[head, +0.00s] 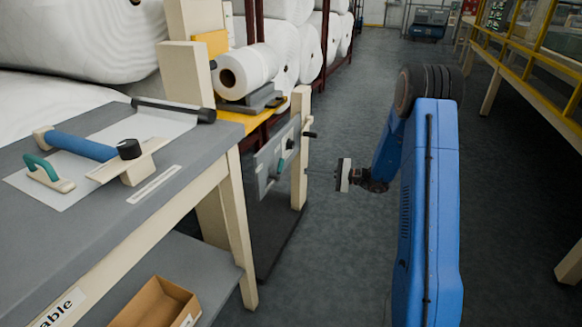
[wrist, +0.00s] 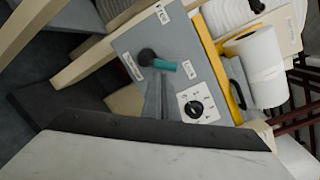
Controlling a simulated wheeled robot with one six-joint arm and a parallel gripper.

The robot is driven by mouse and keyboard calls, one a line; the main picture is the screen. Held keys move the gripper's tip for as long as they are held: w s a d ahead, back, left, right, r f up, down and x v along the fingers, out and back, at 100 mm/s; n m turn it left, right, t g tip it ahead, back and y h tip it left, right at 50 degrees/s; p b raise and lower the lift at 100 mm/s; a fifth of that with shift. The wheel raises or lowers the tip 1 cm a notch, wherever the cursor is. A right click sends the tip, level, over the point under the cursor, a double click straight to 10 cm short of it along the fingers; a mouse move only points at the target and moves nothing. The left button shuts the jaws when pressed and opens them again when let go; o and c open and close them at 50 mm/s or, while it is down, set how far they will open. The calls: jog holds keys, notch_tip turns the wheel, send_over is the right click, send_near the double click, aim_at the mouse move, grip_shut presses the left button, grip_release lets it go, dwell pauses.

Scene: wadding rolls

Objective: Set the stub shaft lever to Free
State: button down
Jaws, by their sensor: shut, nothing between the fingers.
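The stub shaft lever (wrist: 166,65) has a black hub and a teal grip. It is on a grey upright panel (wrist: 208,55), and in the wrist view its grip points right, toward a small white label (wrist: 188,69). Other white labels are to the left of the hub and above it; their words are too small to read surely. In the head view the lever (head: 281,165) shows small on the panel's face. My gripper (head: 309,173) is shut and empty, its thin fingers pointing at the panel. In the wrist view the fingers (wrist: 153,84) are just below the lever, apparently apart from it.
A round dial (wrist: 197,104) is on the same panel, below right of the lever. A black crank handle (head: 309,133) sticks out near the post. A white roll (head: 246,71) lies above the panel. The grey workbench (head: 60,235) is at the left.

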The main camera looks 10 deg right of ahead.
jog(key=w+d+f+m+t, duration=0.1)
jog(key=w+d+f+t, duration=0.1)
jog(key=w+d+f, duration=0.1)
jog(key=shift+w+d+f+m, duration=0.25)
jog(key=shift+d+f+m, duration=0.1)
jog(key=shift+f+m, duration=0.05)
jog(key=w+a+r, duration=0.1)
jog(key=a, duration=0.4)
jog(key=w+a+r, duration=0.2)
jog(key=a, duration=0.3)
jog(key=shift+w+a, duration=0.3)
jog(key=shift+a, duration=0.1)
